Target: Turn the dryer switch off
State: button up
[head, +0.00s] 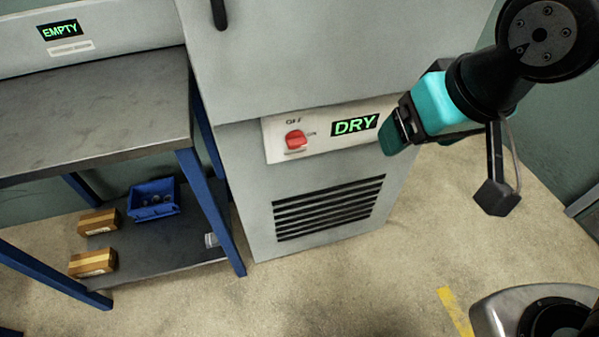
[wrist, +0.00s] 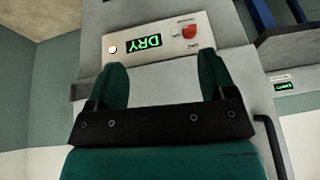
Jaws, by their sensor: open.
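The dryer (head: 235,165) is a grey cabinet with a pale control panel. On the panel is a red switch (head: 296,140), with OFF marked above it and ON to its right. A display (head: 355,125) beside it reads DRY in green. My gripper (head: 396,134) is in front of the panel's right end, to the right of the switch and apart from it. In the wrist view, its two teal fingers are spread with nothing between them.
A workbench (head: 110,100) with blue legs stands left of the dryer; its lower shelf holds a blue bin (head: 153,200) and cardboard boxes (head: 92,262). An EMPTY display (head: 60,31) is at upper left. Vent slats (head: 328,208) lie below the panel. The floor in front is mostly clear.

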jog(key=w+a+f+m+t+h+b, duration=0.1)
jog(key=w+f+t+b, duration=0.25)
jog(key=f+b, duration=0.75)
jog(key=n+t+y+b, duration=0.1)
jog(key=t+y+b, duration=0.3)
jog(key=t+b, duration=1.15)
send_near(298, 145)
jog(key=w+r+g+p, duration=0.1)
jog(key=w+g+p, duration=0.1)
jog(key=w+r+g+p, duration=0.2)
jog(key=w+a+r+g+p, duration=0.1)
jog(key=w+r+g+p, duration=0.1)
jog(key=w, duration=0.1)
jog(key=shift+w+a+p, duration=0.1)
jog(key=shift+p, duration=0.2)
jog(key=shift+w+a+f, duration=0.15)
jog(key=shift+w+a, duration=0.1)
jog(key=shift+w, duration=0.45)
